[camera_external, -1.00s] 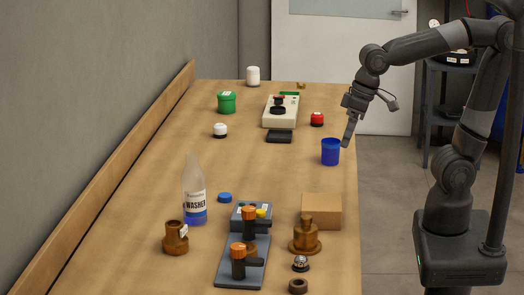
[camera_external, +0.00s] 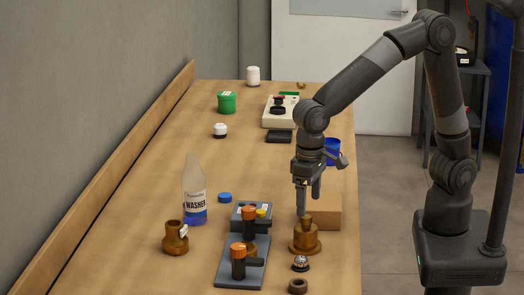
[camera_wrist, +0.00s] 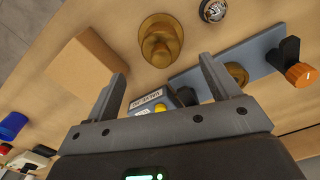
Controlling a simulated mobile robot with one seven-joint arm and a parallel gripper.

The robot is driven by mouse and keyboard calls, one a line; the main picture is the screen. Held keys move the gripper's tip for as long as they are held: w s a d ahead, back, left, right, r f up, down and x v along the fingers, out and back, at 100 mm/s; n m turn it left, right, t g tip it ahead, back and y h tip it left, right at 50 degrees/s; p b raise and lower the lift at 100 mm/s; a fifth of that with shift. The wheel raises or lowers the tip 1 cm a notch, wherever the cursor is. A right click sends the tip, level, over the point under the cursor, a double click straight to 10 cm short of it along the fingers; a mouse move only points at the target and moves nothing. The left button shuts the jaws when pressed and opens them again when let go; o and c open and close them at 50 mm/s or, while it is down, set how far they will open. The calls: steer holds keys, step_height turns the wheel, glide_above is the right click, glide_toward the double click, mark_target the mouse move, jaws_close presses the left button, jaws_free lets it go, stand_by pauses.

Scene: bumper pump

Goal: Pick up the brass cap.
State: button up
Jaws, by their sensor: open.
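The likely brass cap (camera_external: 305,240) is a stepped, flanged brass piece with a narrower knob on top, upright on the bench in front of the cardboard box. In the wrist view, it (camera_wrist: 160,42) shows from above, just beyond the space between my fingertips. My gripper (camera_external: 308,207) points down over it, open and empty, with one fingertip close to its knob in the external view. Whether they touch cannot be told. In the wrist view both fingers of my gripper (camera_wrist: 163,70) stand wide apart.
A cardboard box (camera_external: 325,212) stands close behind the cap. A grey clamp fixture (camera_external: 232,272) with orange-tipped clamps is to its left. A chrome-topped button (camera_external: 300,263) and a brown ring (camera_external: 297,286) lie in front. A washer bottle (camera_external: 194,200) and brown fitting (camera_external: 175,238) stand further left.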

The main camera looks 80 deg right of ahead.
mark_target(306, 222)
steer(key=f, duration=0.7)
steer(key=shift+w+f, duration=0.2)
steer(key=shift+f, duration=0.1)
steer(key=c, duration=1.3)
steer(key=shift+r, duration=0.15)
